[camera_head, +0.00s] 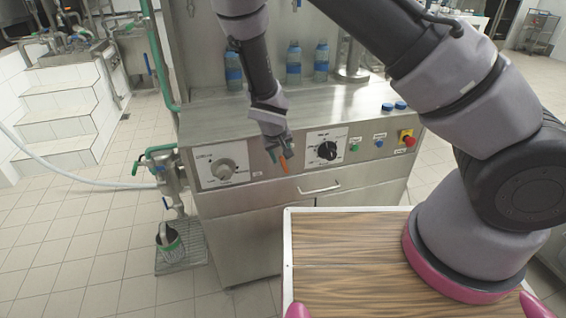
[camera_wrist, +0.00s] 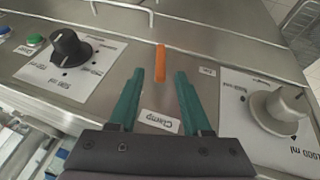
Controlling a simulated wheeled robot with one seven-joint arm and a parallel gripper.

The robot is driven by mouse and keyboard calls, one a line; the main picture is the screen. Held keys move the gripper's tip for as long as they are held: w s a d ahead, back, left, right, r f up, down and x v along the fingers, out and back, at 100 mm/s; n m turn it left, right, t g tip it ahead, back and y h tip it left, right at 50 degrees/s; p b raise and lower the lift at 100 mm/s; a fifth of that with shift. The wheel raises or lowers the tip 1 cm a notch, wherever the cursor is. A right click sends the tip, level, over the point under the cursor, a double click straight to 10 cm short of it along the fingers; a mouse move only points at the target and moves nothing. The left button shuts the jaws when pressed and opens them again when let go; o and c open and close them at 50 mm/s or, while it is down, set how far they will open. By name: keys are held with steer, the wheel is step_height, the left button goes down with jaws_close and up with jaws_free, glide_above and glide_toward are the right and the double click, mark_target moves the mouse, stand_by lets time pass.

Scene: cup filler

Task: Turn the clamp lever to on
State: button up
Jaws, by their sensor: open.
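The clamp lever (camera_wrist: 161,62) is a thin orange stick on the steel front panel. In the wrist view it stands just beyond my fingertips, in line with the gap between them, above a label reading "Clamp" (camera_wrist: 160,120). In the head view the orange lever (camera_head: 283,163) shows just below my gripper (camera_head: 275,150). My gripper's two green fingers (camera_wrist: 160,76) are spread apart with nothing held between them. I cannot tell whether the fingers touch the lever.
A black knob (camera_wrist: 70,46) and a grey knob (camera_wrist: 280,108) sit on either side of the lever. A red emergency button (camera_head: 408,140) is at the panel's right. Blue bottles (camera_head: 293,62) stand on the machine top. A drawer handle (camera_head: 319,188) lies below.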

mark_target(283, 160)
steer(key=x, duration=0.5)
